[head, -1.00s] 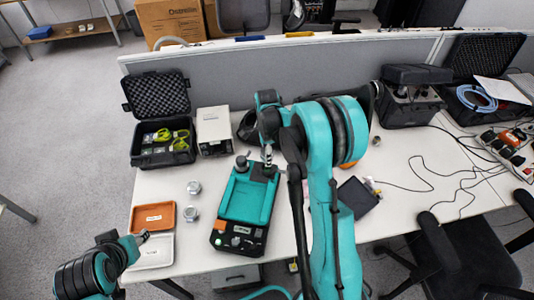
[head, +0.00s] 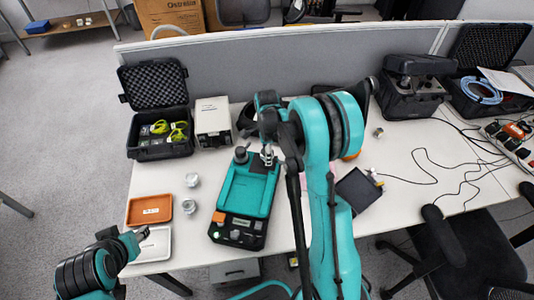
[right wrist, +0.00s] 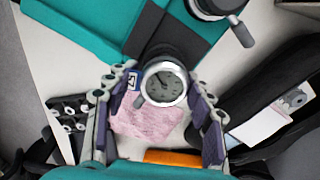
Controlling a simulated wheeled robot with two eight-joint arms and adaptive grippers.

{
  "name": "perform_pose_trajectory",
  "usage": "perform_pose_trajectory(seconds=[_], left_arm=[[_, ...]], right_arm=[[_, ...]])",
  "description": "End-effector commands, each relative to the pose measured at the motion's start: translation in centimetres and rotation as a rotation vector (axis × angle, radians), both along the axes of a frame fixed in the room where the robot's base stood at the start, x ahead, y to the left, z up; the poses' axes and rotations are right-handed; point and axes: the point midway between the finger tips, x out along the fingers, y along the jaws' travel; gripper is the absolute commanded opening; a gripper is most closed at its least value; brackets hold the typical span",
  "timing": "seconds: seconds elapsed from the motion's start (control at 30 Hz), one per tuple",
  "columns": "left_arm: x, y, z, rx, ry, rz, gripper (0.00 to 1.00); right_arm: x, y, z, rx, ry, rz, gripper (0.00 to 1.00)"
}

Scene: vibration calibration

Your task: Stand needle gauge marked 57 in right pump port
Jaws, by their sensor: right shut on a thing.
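The teal and black pump (head: 222,226) stands on the white table. A dark round fitting (head: 241,155) is at its back left corner. My right gripper (head: 267,153) is over the pump's back right corner and points down. The gauge's lower end and the right port are hidden. My left gripper (head: 139,234) is above the white tray (head: 155,246); its fingers are too small to judge.
Two silver gauges (head: 192,180) (head: 189,206) stand left of the pump, near an orange tray (head: 149,210). An open black case (head: 160,151) and a white box (head: 213,122) are behind. A pink cloth (right wrist: 150,121) lies below the right gripper. A grey divider (head: 290,65) closes the back.

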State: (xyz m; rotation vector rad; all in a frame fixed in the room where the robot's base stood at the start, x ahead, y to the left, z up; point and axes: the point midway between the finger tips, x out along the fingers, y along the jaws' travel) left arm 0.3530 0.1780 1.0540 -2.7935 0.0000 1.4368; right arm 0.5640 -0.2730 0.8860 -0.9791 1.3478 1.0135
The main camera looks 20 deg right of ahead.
Motion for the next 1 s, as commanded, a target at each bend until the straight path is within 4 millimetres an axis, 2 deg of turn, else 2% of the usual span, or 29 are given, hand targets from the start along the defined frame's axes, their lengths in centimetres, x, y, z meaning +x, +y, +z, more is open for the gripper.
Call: perform_pose_trajectory(seconds=[0.77,0.8,0.87,0.9,1.0], left_arm=[[0.00,0.00,-0.34,0.000,0.000,0.000,0.40],[0.00,0.00,-0.34,0.000,0.000,0.000,0.40],[0.00,0.00,-0.34,0.000,0.000,0.000,0.40],[0.00,0.00,-0.34,0.000,0.000,0.000,0.40],[0.00,0.00,-0.34,0.000,0.000,0.000,0.40]], right_arm=[[0.00,0.00,-0.38,0.000,0.000,0.000,0.19],[0.00,0.00,-0.38,0.000,0.000,0.000,0.58],[0.00,0.00,-0.38,0.000,0.000,0.000,0.74],[0.00,0.00,-0.38,0.000,0.000,0.000,0.78],[0.00,0.00,-0.38,0.000,0.000,0.000,0.78]])
